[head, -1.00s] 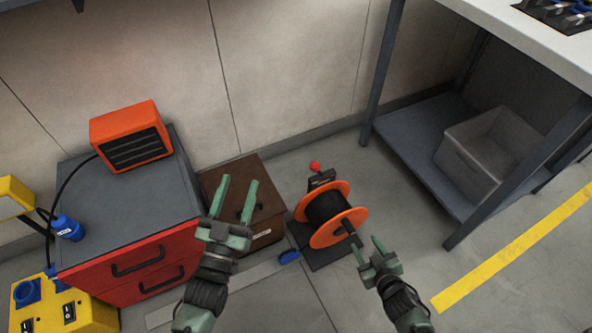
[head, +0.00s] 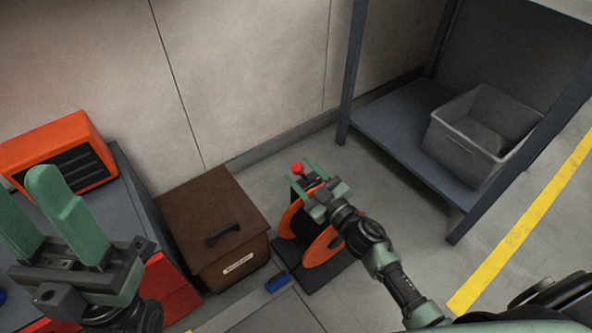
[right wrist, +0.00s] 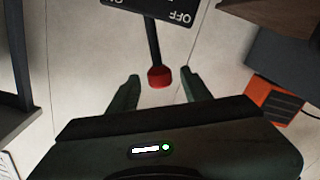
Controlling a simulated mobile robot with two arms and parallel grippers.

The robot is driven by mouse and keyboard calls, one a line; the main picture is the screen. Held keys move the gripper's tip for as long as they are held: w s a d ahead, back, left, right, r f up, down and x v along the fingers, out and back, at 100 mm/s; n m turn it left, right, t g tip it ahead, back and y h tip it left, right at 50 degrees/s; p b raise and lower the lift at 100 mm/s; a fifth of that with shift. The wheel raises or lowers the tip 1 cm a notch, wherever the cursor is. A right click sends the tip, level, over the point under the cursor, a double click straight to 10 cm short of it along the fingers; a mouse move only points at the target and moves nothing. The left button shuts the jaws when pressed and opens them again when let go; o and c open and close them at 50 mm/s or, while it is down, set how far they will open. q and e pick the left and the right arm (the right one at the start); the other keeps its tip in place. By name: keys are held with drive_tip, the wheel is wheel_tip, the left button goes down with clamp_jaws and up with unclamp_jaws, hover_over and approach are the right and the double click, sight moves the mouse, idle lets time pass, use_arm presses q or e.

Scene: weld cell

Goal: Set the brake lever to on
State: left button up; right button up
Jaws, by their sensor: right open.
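The brake lever is a dark rod with a red knob (head: 297,168), standing behind the cable reel (head: 322,246) with orange flanges. In the right wrist view the red knob (right wrist: 160,77) lies between the two green fingers, with a gap on both sides. The rod runs up to a dark plate (right wrist: 150,10) marked OFF, upside down; another marking at its left is cut off. My right gripper (head: 301,172) is open around the knob, covering part of the reel. My left gripper (head: 24,188) is open and empty, close to the camera at left.
A brown lidded box (head: 215,205) stands left of the reel. An orange heater (head: 60,150) sits on a grey-topped red cabinet (head: 172,292). A blue connector (head: 277,282) lies by the reel. A shelf with a grey bin (head: 465,150) stands at right.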

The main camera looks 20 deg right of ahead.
drive_tip(key=shift+x, duration=1.1)
drive_tip(key=shift+c, duration=0.3)
clamp_jaws()
idle(0.4)
